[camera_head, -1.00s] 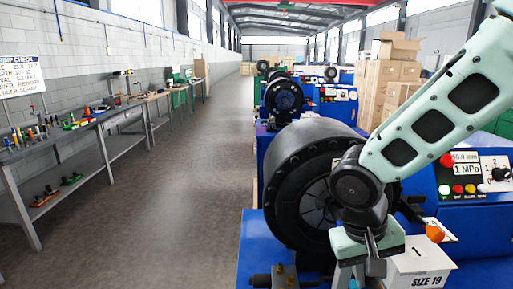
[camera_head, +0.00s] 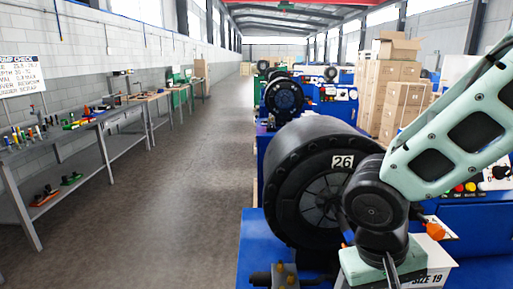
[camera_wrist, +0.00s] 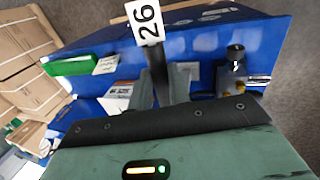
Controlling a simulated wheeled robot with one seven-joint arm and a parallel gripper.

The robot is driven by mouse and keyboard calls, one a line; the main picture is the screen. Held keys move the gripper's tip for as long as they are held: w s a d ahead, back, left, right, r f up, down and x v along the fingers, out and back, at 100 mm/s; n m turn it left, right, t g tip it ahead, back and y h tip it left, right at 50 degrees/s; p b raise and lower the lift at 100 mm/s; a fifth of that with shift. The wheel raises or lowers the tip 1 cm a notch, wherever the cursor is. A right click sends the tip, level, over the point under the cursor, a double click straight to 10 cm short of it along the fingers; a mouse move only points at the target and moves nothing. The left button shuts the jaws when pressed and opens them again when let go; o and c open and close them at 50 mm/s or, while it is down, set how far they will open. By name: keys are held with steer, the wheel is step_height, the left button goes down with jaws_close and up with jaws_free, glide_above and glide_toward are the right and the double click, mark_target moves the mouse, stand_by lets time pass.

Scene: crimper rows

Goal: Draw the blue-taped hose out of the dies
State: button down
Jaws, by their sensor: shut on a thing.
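The crimper with its large black round head (camera_head: 283,183) stands at the centre right; its die face is partly hidden by my arm. My gripper (camera_head: 389,274) is low in front of it, to the right of the face. In the wrist view my gripper (camera_wrist: 163,88) is shut on a dark hose (camera_wrist: 157,70), which runs up the picture towards a white tag reading 26 (camera_wrist: 145,21). The tag also shows at the die face in the head view (camera_head: 343,161). I see no blue tape. I cannot tell whether the hose end is inside the dies.
A white SIZE 19 box (camera_head: 428,265) stands just right of my gripper. A black fitting (camera_head: 284,275) sits on the blue bench, front left of the head. A small orange part (camera_head: 348,235) is near my wrist. The aisle (camera_head: 180,200) left is clear.

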steer(key=shift+s+f, duration=0.15)
steer(key=shift+s, duration=0.45)
jaws_free()
steer(key=shift+w, duration=0.1)
stand_by(0.4)
steer(key=p+v, duration=0.5)
steer(key=v, duration=0.2)
stand_by(0.7)
stand_by(0.6)
